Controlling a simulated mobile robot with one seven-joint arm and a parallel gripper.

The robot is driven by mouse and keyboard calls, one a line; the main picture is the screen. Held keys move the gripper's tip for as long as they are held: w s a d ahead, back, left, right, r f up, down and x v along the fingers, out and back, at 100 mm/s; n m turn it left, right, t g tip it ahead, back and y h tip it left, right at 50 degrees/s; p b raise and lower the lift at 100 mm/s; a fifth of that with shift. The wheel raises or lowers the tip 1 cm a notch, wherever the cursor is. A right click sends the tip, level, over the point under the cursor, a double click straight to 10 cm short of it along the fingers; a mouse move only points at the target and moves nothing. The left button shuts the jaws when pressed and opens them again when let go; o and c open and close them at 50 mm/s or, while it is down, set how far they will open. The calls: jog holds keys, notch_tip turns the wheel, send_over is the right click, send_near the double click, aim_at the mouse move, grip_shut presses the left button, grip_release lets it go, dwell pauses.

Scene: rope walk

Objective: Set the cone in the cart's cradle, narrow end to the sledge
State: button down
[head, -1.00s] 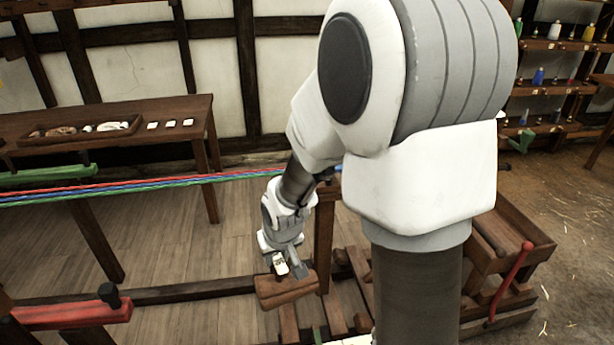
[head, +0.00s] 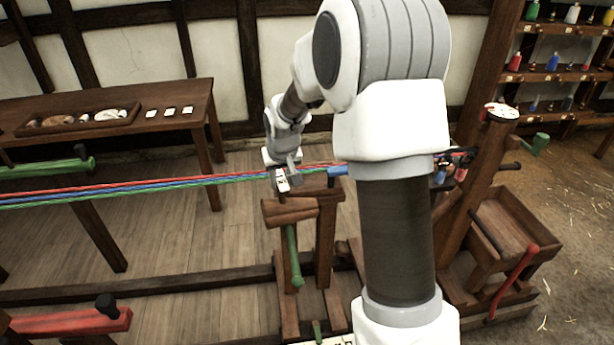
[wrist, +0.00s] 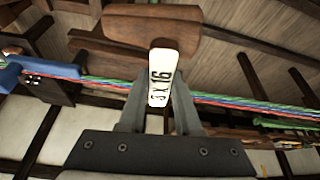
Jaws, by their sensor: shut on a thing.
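My gripper (head: 284,188) is shut on the brown wooden cone (head: 291,213), which lies roughly level; it also shows in the wrist view (wrist: 115,50). Its thicker end appears on the left in the head view, its narrower end on the right, toward the sledge (head: 500,230). A white marked tag (wrist: 162,78) shows between my fingers. The cone is at the top of the wooden cart (head: 325,245), by its uprights. I cannot tell whether it touches the cradle, which is hidden.
Red, blue and green strands (head: 150,187) stretch from the left past my gripper, close behind it. A blue piece (head: 337,170) stands right of the gripper. A green handle (head: 293,255) hangs on the cart. A table (head: 100,110) stands back left.

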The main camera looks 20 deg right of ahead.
jog(key=w+d+r+m+p, duration=0.1)
jog(key=w+d+r+p, duration=0.2)
jog(key=w+d+r, duration=0.3)
jog(key=w+d+r+p, duration=0.3)
jog(key=w+d+r, duration=0.1)
jog(key=w, duration=0.5)
notch_tip(320, 180, down, 10)
jog(key=p, duration=0.1)
jog(key=shift+s+d+f+m, duration=0.15)
jog(key=shift+d+f+m, duration=0.1)
jog(key=shift+m, duration=0.05)
jog(key=shift+f, duration=0.2)
jog(key=c, duration=0.6)
grip_release()
jog(key=shift+r, duration=0.15)
